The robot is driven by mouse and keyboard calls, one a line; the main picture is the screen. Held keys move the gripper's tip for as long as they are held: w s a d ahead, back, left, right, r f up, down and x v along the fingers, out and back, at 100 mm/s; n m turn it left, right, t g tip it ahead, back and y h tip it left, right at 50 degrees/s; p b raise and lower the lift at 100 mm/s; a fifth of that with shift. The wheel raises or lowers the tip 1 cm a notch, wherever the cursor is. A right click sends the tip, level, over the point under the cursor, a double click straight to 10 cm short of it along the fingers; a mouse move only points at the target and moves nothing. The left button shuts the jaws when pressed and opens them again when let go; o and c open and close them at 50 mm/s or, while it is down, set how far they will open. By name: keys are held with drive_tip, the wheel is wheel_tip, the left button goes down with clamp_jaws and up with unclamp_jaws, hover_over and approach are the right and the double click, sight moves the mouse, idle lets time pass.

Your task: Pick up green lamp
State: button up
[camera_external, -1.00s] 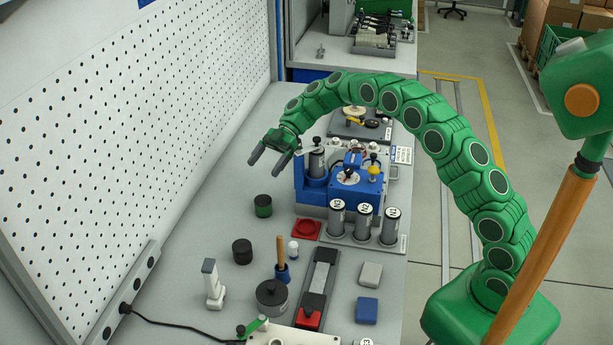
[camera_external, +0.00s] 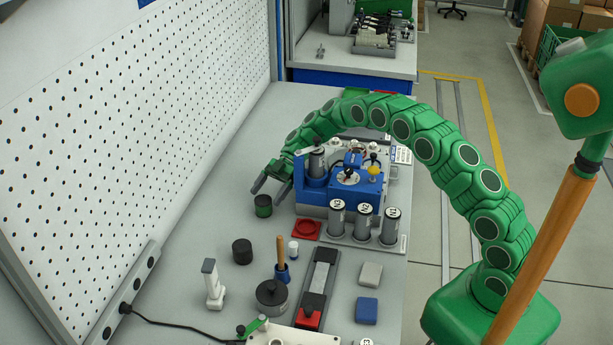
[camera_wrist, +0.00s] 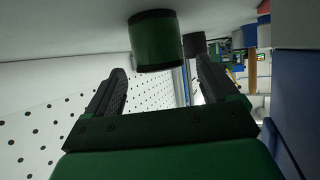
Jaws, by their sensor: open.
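The green lamp (camera_external: 263,206) is a short cylinder with a green body and dark ends, standing on the grey bench near the perforated wall. It also shows in the wrist view (camera_wrist: 156,42), close beyond my fingers. My gripper (camera_external: 268,190) is open and empty, just above and behind the lamp in the external view. In the wrist view my gripper (camera_wrist: 165,88) has its two dark fingers apart, with the lamp ahead of the gap between them. I cannot tell whether a finger touches it.
A blue machine block (camera_external: 345,185) stands right of the gripper. A red square tray (camera_external: 306,229) and grey cylinders (camera_external: 362,221) are in front of it. A black cylinder (camera_external: 242,251) stands nearer the camera. The perforated wall (camera_external: 130,120) bounds the left side.

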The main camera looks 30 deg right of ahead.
sight(264, 198)
drive_tip(key=shift+x, duration=2.5)
drive_tip(key=c, duration=1.1)
